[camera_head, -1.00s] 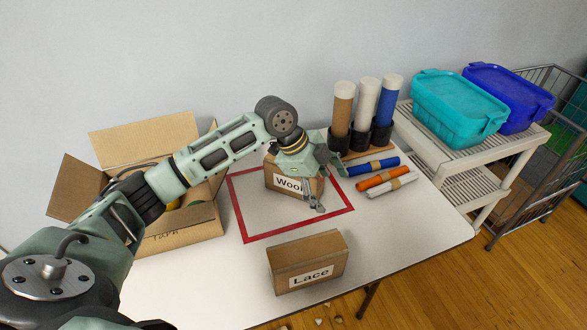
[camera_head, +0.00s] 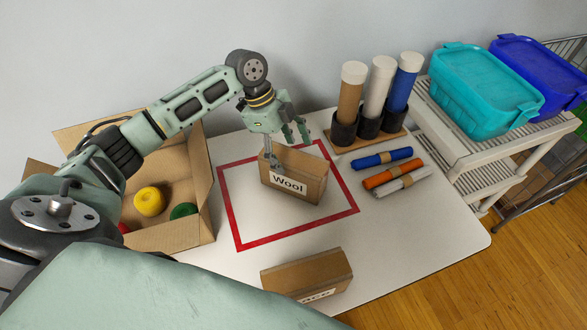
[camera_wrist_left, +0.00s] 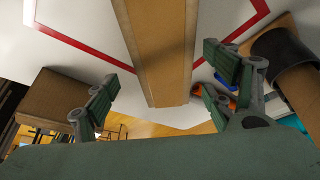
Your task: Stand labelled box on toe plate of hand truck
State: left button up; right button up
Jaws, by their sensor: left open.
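The cardboard box labelled Wool (camera_head: 308,182) stands upright on the table inside a red square outline. My left gripper (camera_head: 286,148) is open over the top back of this box, with one finger near its left end and the other behind it. In the left wrist view the Wool box (camera_wrist_left: 162,45) lies between the open fingers (camera_wrist_left: 160,75), with gaps on both sides. The hand truck and my right gripper are not in view.
Three tubes in a holder (camera_head: 372,137) and several rolls (camera_head: 390,178) are behind and right of the outline. A shelf (camera_head: 462,145) carries teal (camera_head: 485,95) and blue tubs. Bare table surrounds the boxes.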

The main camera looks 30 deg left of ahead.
aim_at(291, 159)
pick_arm(q)
jog(key=x, duration=0.2)
jog(key=p+x, duration=0.1)
jog(key=x, duration=0.1)
jog(key=shift+w+a, duration=0.2)
jog(key=shift+a, duration=0.1)
jog(key=shift+d+f, duration=0.15)
jog(key=shift+f, duration=0.3)
jog(key=c, duration=1.5)
jog(key=shift+w+r, duration=0.1)
jog(key=shift+c, duration=1.1)
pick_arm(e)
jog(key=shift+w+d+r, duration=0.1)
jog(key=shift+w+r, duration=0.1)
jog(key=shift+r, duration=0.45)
pick_arm(q)
jog(key=shift+r, duration=0.1)
